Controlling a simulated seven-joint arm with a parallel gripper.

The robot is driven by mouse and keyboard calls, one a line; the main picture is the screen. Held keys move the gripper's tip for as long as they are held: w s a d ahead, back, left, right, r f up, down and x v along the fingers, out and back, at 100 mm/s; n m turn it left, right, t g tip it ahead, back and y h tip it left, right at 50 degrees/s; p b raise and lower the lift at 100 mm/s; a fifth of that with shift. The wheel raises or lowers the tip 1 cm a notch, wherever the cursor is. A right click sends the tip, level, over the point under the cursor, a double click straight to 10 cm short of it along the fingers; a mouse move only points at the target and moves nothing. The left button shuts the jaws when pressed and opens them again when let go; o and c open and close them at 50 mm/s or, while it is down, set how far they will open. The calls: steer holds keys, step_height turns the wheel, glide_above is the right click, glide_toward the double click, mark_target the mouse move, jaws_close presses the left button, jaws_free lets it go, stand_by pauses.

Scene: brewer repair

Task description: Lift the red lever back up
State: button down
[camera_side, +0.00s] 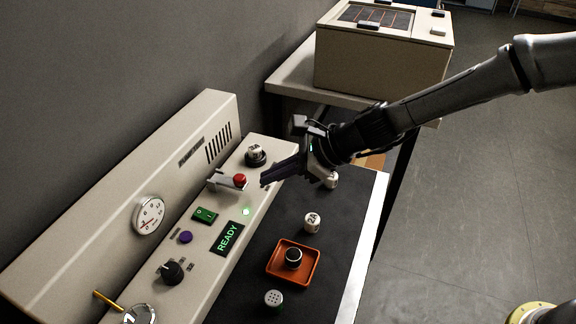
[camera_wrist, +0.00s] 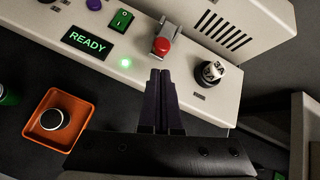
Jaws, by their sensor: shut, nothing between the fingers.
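The red lever (camera_side: 239,180) is on the top face of the beige panel, a red knob at the end of a metal arm. In the wrist view its red knob (camera_wrist: 161,46) is just ahead of my gripper's tips. The lever looks low, lying near the panel's face. My gripper (camera_side: 264,182) is shut and empty, its tips a little to the right of the knob in the side view. It also shows in the wrist view (camera_wrist: 160,74). I cannot tell whether the tips touch the lever; a small gap seems to show.
The panel (camera_side: 208,262) carries a lit READY display (camera_side: 228,237), a green switch (camera_side: 205,215), a purple button (camera_side: 185,237) and a black knob (camera_side: 172,271). A white cylinder marked 3A (camera_wrist: 212,71) stands right of the lever. An orange tray (camera_side: 275,274) lies on the dark mat.

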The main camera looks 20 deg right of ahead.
mark_target(228, 178)
steer(key=shift+x, duration=1.6)
steer(key=shift+w+a+r, duration=0.15)
steer(key=shift+r, duration=0.45)
steer(key=shift+w+a+r, duration=0.15)
steer(key=shift+a+r, duration=0.05)
steer(key=shift+r, duration=0.4)
steer(key=shift+w+a+r, duration=0.15)
steer(key=shift+r, duration=0.45)
